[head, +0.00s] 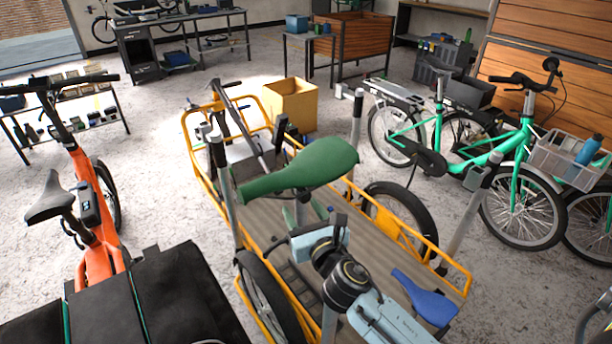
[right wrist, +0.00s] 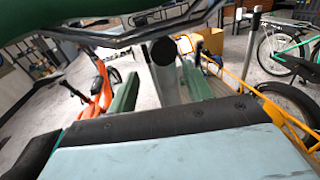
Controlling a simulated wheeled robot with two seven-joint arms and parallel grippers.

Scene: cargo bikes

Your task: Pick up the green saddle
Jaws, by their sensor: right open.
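The green saddle (head: 300,168) is in the middle of the head view, above the yellow-framed cargo bed, its broad end to the right. Its dark green underside (right wrist: 40,22) and metal rails cross the top of the right wrist view. My right gripper (head: 305,222) is just below the saddle, partly hidden by it. In the right wrist view its two green fingers (right wrist: 160,85) are apart and open. A grey post with a dark end (right wrist: 163,60) shows between them under the rails; I cannot tell whether they touch it. My left gripper is not in view.
The yellow cargo bike (head: 392,236) has upright grey posts (head: 357,130) close around. A blue saddle (head: 425,297) is at its lower right. An orange bike (head: 88,195) stands left, a green bike (head: 500,150) right. A cardboard box (head: 292,105) sits behind.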

